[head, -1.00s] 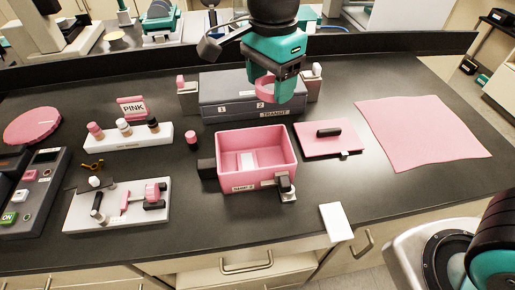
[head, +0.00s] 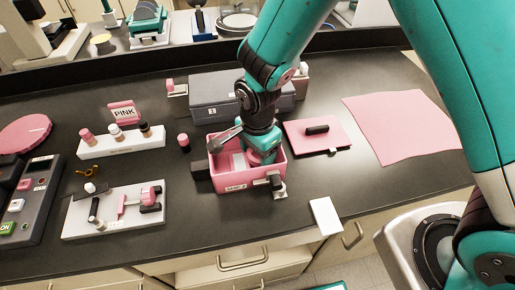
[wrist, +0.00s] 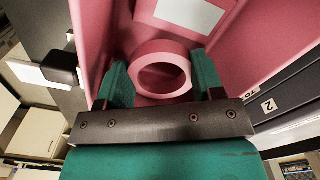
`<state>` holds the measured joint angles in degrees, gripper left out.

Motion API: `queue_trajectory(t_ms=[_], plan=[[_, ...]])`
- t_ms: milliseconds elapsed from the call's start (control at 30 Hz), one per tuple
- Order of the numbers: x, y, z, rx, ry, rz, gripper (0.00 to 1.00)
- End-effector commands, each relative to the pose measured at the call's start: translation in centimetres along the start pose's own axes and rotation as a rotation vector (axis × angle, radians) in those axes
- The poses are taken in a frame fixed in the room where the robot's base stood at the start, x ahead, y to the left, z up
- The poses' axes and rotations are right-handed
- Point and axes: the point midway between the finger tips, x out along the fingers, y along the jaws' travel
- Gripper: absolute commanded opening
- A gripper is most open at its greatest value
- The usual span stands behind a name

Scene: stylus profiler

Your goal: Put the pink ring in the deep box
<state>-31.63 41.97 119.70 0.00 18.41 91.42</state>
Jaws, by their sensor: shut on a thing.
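The pink ring (wrist: 162,72) is between the two teal fingers of my gripper (wrist: 160,85) in the wrist view. The gripper is shut on it. In the head view my gripper (head: 262,157) is down inside the open pink deep box (head: 230,184), toward its right side. The box's pink wall and floor surround the ring in the wrist view, with a white label on the floor. I cannot tell whether the ring touches the floor. In the head view the ring is mostly hidden by my gripper.
The pink lid (head: 303,139) with a black handle lies right of the box. A grey case (head: 212,100) stands behind it. A pink cloth (head: 400,125) lies at right. A white fixture (head: 112,215) and a rack of bottles (head: 122,141) stand at left. A white card (head: 325,216) lies in front.

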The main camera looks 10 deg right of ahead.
Motion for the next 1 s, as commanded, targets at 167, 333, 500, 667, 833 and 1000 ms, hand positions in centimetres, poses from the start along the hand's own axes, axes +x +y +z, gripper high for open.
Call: queue_trajectory(t_ms=[167, 333, 500, 667, 833, 1000], plan=[[0.1, -0.1, 0.0, 0.0, 0.0, -0.003, 0.19], [0.4, -0.1, 0.0, 0.0, 0.0, -0.002, 0.19], [1.0, -0.1, 0.0, 0.0, 0.0, -0.002, 0.19], [1.4, -0.1, 0.0, 0.0, 0.0, -0.002, 0.19], [1.3, -0.1, 0.0, 0.0, 0.0, -0.002, 0.72], [1.3, -0.1, 0.0, 0.0, 0.0, -0.002, 0.72]])
